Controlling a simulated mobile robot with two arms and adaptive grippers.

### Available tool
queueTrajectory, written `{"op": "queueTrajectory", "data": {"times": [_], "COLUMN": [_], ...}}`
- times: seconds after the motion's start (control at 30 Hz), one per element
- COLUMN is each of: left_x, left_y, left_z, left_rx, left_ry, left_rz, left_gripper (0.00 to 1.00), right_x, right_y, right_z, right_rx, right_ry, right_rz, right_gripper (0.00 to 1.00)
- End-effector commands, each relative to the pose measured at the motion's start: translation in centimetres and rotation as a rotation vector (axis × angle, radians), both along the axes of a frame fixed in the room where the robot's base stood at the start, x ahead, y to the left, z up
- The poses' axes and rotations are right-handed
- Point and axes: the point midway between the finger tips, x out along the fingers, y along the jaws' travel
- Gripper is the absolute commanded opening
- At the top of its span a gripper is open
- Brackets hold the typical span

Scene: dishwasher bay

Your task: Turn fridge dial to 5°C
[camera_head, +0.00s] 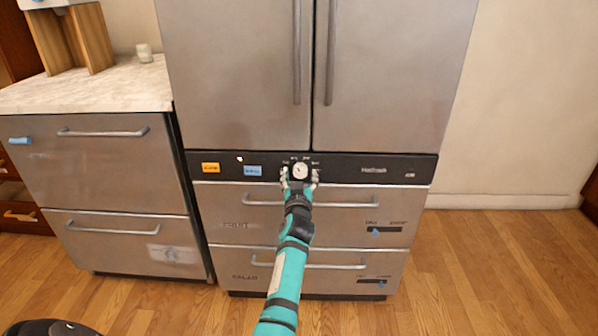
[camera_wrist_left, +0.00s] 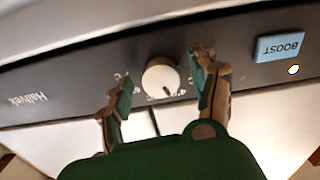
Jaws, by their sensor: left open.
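The fridge dial (camera_head: 300,171) is a round white knob on the black control strip between the fridge doors and the drawers, with small white labels around it. In the left wrist view the dial (camera_wrist_left: 161,76) shows up close; its labels are too small to read. My left gripper (camera_head: 300,178) is open in front of the strip, with one finger on each side of the dial. In the left wrist view the fingers of the left gripper (camera_wrist_left: 160,80) show gaps to the dial on both sides. My right gripper is in neither view.
The black control strip (camera_head: 345,168) also bears an orange button (camera_head: 210,168) and a blue BOOST button (camera_head: 253,170) left of the dial. Drawer handles (camera_head: 345,204) run below the strip, and vertical door handles (camera_head: 297,60) hang above. A marble-topped cabinet (camera_head: 95,88) stands at left.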

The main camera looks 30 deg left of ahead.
Motion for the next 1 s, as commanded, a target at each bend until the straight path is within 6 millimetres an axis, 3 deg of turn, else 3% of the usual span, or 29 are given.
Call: {"op": "queueTrajectory", "data": {"times": [0.3, 0.73, 1.0], "left_x": [0.04, 0.04, 0.03], "left_y": [-0.07, -0.06, -0.05], "left_z": [0.02, 0.02, 0.02], "left_rx": [0.000, 0.000, 0.026], "left_ry": [0.000, 0.000, 0.016], "left_rz": [0.000, 0.000, 0.000], "left_gripper": [0.62, 0.07, 0.07], "right_x": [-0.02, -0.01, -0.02], "right_y": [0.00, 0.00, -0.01], "right_z": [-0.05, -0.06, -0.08], "right_rx": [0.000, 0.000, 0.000], "right_ry": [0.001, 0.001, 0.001], "right_rz": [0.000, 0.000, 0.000], "right_gripper": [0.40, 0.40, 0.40]}}
